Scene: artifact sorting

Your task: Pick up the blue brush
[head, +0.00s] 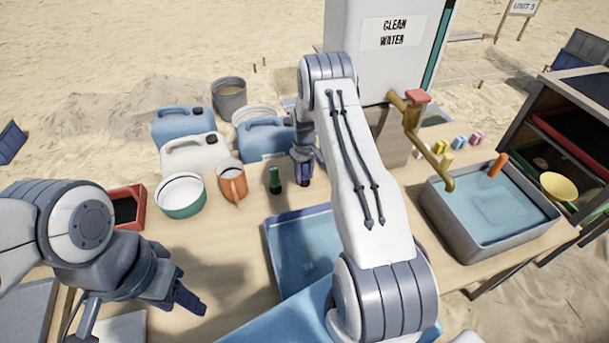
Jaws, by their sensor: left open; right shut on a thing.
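My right gripper (303,158) points down at the back of the table, just right of a small upright dark green object (275,180). It is shut on a narrow dark blue thing, which looks like the blue brush (304,178); fingers and brush are hard to tell apart at this size. I cannot tell whether the brush touches the table. My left gripper (140,308) is open and empty over the front left of the table, its fingers wide apart.
Jerrycans (194,152) are behind. A blue tray (283,248) lies in the middle, partly behind my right arm. A grey water basin (440,200) and brass tap (428,150) are right.

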